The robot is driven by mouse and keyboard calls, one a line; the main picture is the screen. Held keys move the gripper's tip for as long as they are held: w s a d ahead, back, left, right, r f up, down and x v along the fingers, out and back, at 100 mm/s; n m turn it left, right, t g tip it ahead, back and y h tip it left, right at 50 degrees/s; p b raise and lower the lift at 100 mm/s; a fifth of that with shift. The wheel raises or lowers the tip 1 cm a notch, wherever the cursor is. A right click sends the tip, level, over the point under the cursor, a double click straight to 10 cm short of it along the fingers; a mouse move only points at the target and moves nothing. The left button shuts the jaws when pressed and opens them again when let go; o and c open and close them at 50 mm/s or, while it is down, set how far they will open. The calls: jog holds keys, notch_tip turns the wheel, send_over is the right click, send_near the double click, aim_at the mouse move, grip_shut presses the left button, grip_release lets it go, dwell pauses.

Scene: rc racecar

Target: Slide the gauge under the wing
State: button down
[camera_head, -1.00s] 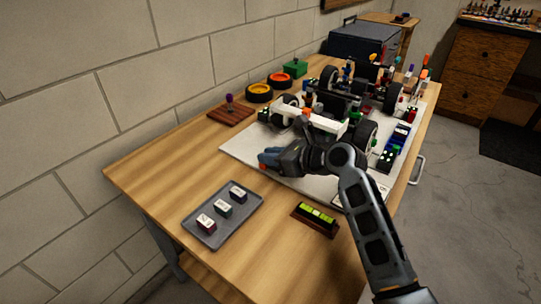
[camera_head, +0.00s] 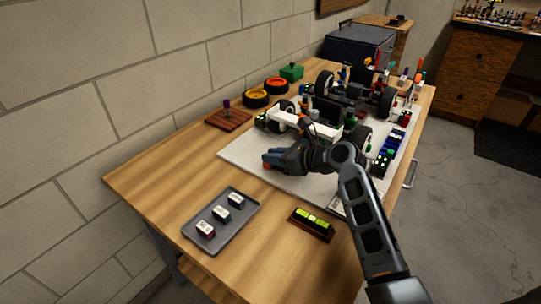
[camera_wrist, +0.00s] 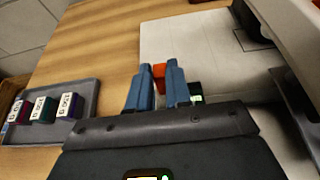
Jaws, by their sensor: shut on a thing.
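My gripper (camera_head: 270,158) has blue fingers and is low over the white board, at the near side of the car. In the wrist view, the gripper (camera_wrist: 158,80) is shut on a small orange-red block (camera_wrist: 159,72), likely the gauge; the fingers hide most of it. The car's white wing (camera_head: 290,121) spans its near end, beyond and above my gripper. A large pale part at the top right of the wrist view (camera_wrist: 292,22) is probably the wing. The held block is apart from it and not under it.
A grey tray (camera_head: 232,228) holds three labelled blocks at the near left. A level with a yellow-green vial (camera_head: 312,219) lies at the table's front. A dark block with green lights (camera_wrist: 196,92) is just right of my fingers.

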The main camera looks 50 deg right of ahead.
jog(key=shift+d, duration=0.2)
jog(key=c, duration=1)
grip_release()
jog(key=shift+c, duration=0.2)
